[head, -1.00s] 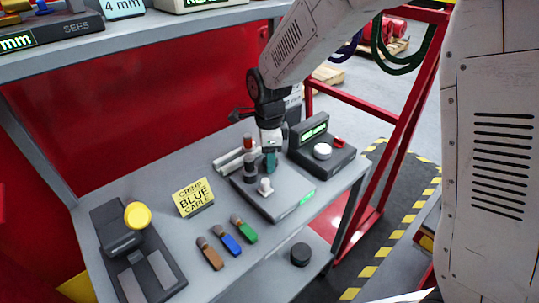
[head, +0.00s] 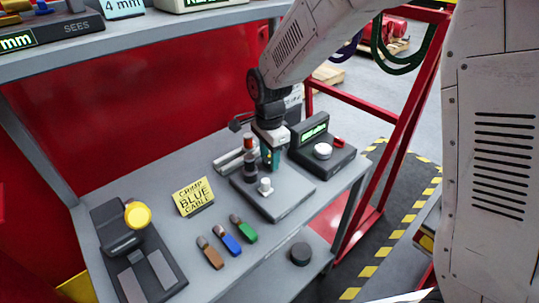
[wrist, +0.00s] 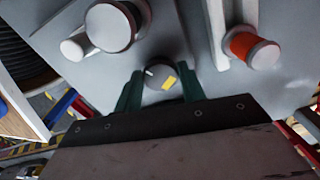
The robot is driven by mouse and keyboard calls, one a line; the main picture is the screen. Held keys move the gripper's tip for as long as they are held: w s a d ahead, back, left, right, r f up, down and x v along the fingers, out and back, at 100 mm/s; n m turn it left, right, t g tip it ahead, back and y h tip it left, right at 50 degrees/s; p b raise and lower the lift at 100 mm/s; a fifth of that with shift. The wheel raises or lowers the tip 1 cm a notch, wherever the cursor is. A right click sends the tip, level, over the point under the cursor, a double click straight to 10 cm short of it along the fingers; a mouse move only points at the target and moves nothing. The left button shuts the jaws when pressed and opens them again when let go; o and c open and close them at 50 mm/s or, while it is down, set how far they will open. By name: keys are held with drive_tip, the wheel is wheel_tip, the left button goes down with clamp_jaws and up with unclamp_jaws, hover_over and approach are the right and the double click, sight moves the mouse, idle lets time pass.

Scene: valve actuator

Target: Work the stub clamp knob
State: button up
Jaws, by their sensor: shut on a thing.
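My gripper (head: 270,163) is over the grey plate of the fixture (head: 290,196), pointing down. In the wrist view its two green fingers (wrist: 160,88) stand on either side of a small round dark grey knob (wrist: 155,72) and are shut on it. The knob's top has a short white mark and a yellow patch. In the head view the gripper hides the knob. A white-topped post (head: 265,187) stands on the plate in front of the gripper, and a dark cylinder (head: 250,173) stands just to its left.
A black box with a green display (head: 315,128) and a white round button (head: 322,151) stands close on the right. A yellow sign (head: 193,197), several coloured pieces (head: 230,243) and a device with a yellow knob (head: 138,215) lie to the left. A shelf (head: 150,42) runs above.

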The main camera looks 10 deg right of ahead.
drive_tip(key=n, duration=0.7)
drive_tip(key=shift+d, duration=0.1)
drive_tip(key=n, duration=0.6)
drive_tip(key=shift+n, duration=0.4)
drive_tip(key=n, duration=0.7)
drive_tip(key=shift+d, duration=0.15)
drive_tip(key=n, duration=0.6)
drive_tip(key=shift+w+n, duration=0.1)
drive_tip(key=shift+n, duration=0.3)
drive_tip(key=o, duration=1)
